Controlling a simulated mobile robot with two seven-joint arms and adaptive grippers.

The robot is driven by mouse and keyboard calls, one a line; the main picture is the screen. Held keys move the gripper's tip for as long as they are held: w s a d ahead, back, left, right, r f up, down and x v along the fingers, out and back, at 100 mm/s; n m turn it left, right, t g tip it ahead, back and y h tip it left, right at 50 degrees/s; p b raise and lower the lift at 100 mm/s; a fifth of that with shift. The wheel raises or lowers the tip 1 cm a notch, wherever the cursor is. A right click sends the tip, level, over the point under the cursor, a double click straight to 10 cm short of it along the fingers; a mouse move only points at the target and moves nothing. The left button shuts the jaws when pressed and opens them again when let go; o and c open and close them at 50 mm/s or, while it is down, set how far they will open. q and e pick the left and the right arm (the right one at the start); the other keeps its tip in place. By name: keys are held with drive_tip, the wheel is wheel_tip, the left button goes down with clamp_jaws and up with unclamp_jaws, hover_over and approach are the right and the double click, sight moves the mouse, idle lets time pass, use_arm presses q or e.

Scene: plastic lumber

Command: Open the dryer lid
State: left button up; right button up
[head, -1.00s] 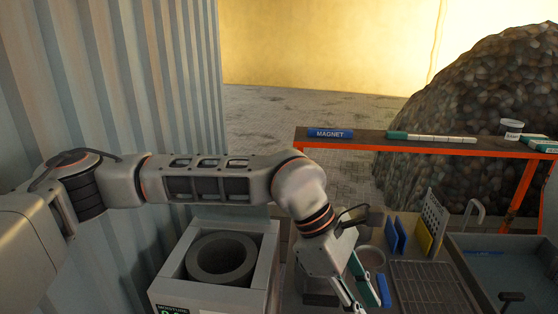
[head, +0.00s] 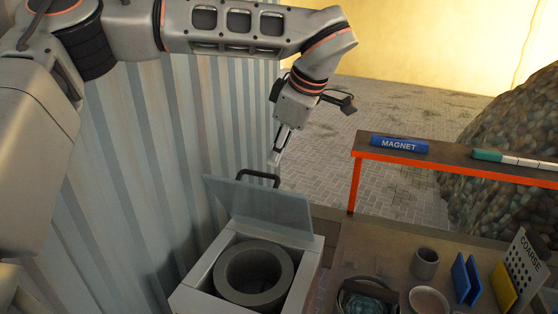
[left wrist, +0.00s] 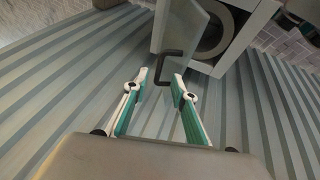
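The dryer (head: 195,290) is a pale box with a round grey drum (head: 253,274) showing inside. Its translucent blue-grey lid (head: 262,205) stands raised and tilted back at the box's rear, with a dark handle (head: 258,176) on its upper edge. The lid also shows in the left wrist view (left wrist: 186,35), with the handle (left wrist: 172,66) just beyond the fingertips. My left gripper (head: 277,158) is above and close to the handle. In the left wrist view, its fingers (left wrist: 160,78) are apart with nothing held between them. My right gripper is not in view.
A corrugated wall (head: 130,180) stands close to the dryer's left. To the right, a bench (head: 385,240) holds a grey cup (head: 425,263), blue panels (head: 466,279) and a sieve plate (head: 527,265). An orange-edged shelf with a blue MAGNET bar (head: 399,144) is behind it.

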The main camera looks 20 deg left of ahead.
sight(267, 175)
use_arm(q)
drive_tip(key=x, duration=0.4)
drive_tip(key=shift+s+a, duration=0.15)
drive_tip(key=shift+s, duration=0.05)
drive_tip(key=x, duration=0.2)
drive_tip(key=shift+w+f+p, duration=0.2)
drive_tip(key=shift+f+p, duration=0.05)
drive_tip(key=shift+p, duration=0.05)
drive_tip(key=shift+w+a+f, duration=0.1)
drive_tip(key=shift+a+f, duration=0.15)
drive_tip(key=shift+f, duration=0.25)
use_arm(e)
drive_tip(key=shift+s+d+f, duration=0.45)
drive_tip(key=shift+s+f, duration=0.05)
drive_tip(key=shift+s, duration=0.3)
use_arm(q)
clamp_jaws()
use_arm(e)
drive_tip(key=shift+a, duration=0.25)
